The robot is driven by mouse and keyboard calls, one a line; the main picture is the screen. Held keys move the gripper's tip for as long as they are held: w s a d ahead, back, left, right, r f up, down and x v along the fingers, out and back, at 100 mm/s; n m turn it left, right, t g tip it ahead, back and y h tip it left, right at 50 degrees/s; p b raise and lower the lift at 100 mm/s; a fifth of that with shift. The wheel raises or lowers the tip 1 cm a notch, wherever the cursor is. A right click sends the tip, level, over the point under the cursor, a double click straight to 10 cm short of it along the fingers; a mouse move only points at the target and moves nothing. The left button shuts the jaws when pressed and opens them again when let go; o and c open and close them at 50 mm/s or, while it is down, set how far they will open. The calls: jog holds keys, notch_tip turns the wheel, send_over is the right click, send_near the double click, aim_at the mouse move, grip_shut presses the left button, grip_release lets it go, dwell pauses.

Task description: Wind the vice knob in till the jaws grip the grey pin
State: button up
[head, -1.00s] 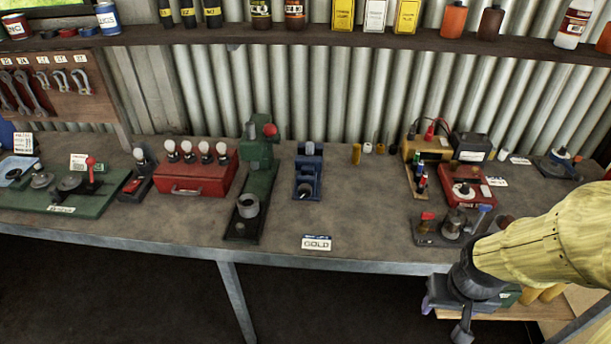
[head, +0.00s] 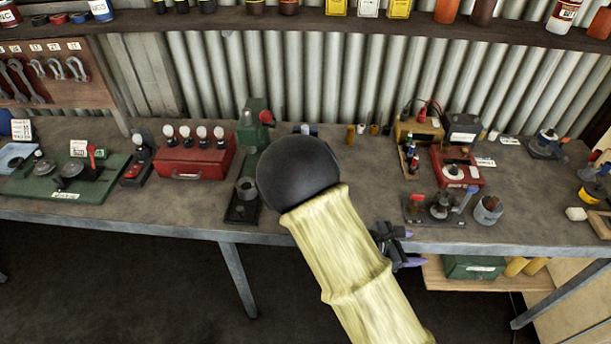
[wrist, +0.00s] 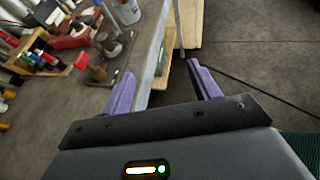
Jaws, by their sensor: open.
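My gripper (head: 411,247) is at the bench's front edge, right of the vice. Its purple fingers also show in the wrist view (wrist: 160,75), spread apart with nothing between them. The vice is not seen in the wrist view.
A green press (head: 256,140) stands left of the vice. A red box with several bulbs (head: 190,162) is farther left. A shelf (head: 330,24) runs along the back.

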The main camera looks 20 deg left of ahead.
jog(key=w+a+n+t+y, duration=0.1)
jog(key=a+n+t+y, duration=0.2)
jog(key=a+n, duration=0.3)
jog(key=w+a+f+n+t+y, duration=0.1)
jog(key=a+n+t+y, duration=0.2)
jog(key=a+n, duration=0.3)
jog(key=w+a+f+n+t+y, duration=0.1)
jog(key=a+n+t+y, duration=0.3)
jog(key=a, duration=0.6)
jog(key=shift+w+a+f+n+t, duration=0.15)
jog(key=shift+w+n+t, duration=0.15)
jog(key=shift+n, duration=0.2)
jog(key=shift+w+a+f+n+t, duration=0.1)
jog(key=shift+w+n+t, duration=0.2)
jog(key=shift+n, duration=0.2)
jog(key=a+n+y, duration=0.2)
jog(key=s+a+f+n+y, duration=0.1)
jog(key=a+n, duration=0.1)
jog(key=a, duration=0.1)
jog(key=s+a+n+y, duration=0.1)
jog(key=a+y, duration=0.1)
jog(key=shift+s+a+f+n+y, duration=0.2)
jog(key=shift+a+f+n+y, duration=0.1)
jog(key=shift+f+n, duration=0.1)
